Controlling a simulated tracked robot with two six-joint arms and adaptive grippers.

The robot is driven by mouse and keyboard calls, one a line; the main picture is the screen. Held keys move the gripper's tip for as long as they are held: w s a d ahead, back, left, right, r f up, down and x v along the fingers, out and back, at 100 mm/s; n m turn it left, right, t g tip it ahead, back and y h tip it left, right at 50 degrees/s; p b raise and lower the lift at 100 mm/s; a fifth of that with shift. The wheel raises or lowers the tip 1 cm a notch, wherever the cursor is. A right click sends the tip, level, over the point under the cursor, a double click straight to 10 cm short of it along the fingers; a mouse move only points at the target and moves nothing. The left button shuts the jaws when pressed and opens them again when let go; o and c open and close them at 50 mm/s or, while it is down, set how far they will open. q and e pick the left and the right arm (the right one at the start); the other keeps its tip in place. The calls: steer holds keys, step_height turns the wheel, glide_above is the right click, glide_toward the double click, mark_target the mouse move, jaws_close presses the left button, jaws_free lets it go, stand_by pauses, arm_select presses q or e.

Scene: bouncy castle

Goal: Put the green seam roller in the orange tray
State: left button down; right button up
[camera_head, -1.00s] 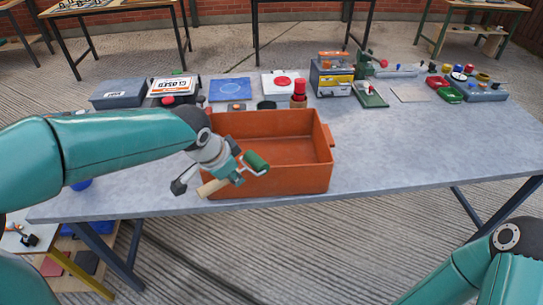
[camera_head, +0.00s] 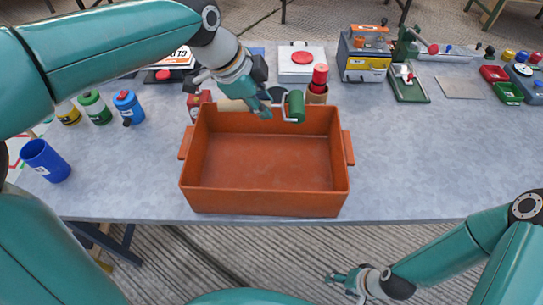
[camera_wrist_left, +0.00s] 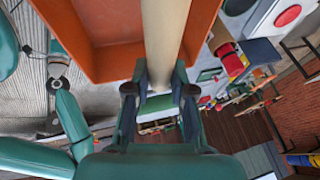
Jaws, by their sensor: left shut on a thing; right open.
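The orange tray (camera_head: 265,197) sits near the table's front edge, and its visible floor is empty. My left gripper (camera_head: 262,99) is shut on the wooden handle of the green seam roller (camera_head: 297,106). In the head view the gripper and roller appear over the tray's far rim; their exact height above it is hard to tell. In the left wrist view the pale handle (camera_wrist_left: 165,35) passes between the fingers of the left gripper (camera_wrist_left: 160,88), beside the tray (camera_wrist_left: 70,35). My right gripper (camera_head: 343,280) is open and empty, low in front of the table.
A red-topped cylinder (camera_head: 319,80) stands just behind the tray. A blue cup (camera_head: 45,160) and several small bottles stand at the left. A toolbox-like unit (camera_head: 366,55) and a green stand (camera_head: 408,83) are at the back right. The table right of the tray is clear.

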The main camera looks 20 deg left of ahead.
arm_select(q)
steer(key=shift+w+d+f+b, duration=0.1)
steer(key=shift+f+b, duration=0.05)
steer(key=shift+f, duration=3)
steer(key=shift+d+f+b, duration=0.15)
steer(key=shift+f+b, duration=0.05)
steer(key=shift+f, duration=2.9)
steer(key=shift+w+d+f+b, duration=0.1)
steer(key=shift+f+b, duration=0.05)
steer(key=shift+f, duration=3)
steer(key=shift+f+b, duration=0.6)
steer(key=shift+b, duration=0.15)
steer(key=c, duration=1)
jaws_free()
steer(key=shift+s, duration=0.1)
steer(key=shift+r, duration=0.1)
